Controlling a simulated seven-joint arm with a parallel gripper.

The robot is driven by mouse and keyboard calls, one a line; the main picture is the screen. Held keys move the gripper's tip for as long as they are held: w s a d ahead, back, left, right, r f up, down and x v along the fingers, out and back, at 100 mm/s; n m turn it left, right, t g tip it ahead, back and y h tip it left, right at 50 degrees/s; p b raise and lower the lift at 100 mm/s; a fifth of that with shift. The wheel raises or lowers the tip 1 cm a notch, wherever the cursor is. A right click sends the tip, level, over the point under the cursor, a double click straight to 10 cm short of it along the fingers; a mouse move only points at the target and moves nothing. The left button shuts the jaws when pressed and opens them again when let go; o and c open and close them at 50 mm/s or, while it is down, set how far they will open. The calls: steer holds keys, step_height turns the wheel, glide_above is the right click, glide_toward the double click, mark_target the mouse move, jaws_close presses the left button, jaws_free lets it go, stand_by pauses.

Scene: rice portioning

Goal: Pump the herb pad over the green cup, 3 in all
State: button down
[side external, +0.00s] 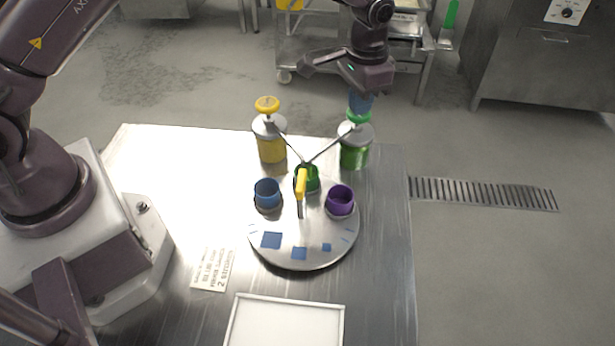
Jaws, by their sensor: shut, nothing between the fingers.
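The herb pad (357,116) is the green top of a pump jar (354,152) with green contents at the back right of the table. My gripper (360,106) is shut and empty, pointing down with its blue fingertips right at the pad. I cannot tell whether they touch it or hover just above. The green cup (312,184) stands at the back of a round metal turntable (318,255), partly hidden by the yellow handle (301,182). The jar's thin spout (330,147) reaches left and ends over the green cup.
A jar with a yellow pad (267,105) stands at the back left, its spout also reaching toward the green cup. A blue cup (267,194) and a purple cup (340,201) stand on the turntable. A printed card (212,270) and a white tray (231,320) lie in front.

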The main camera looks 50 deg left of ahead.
steer(key=shift+f, duration=0.55)
steer(key=shift+r, duration=1.95)
steer(key=shift+r, duration=3)
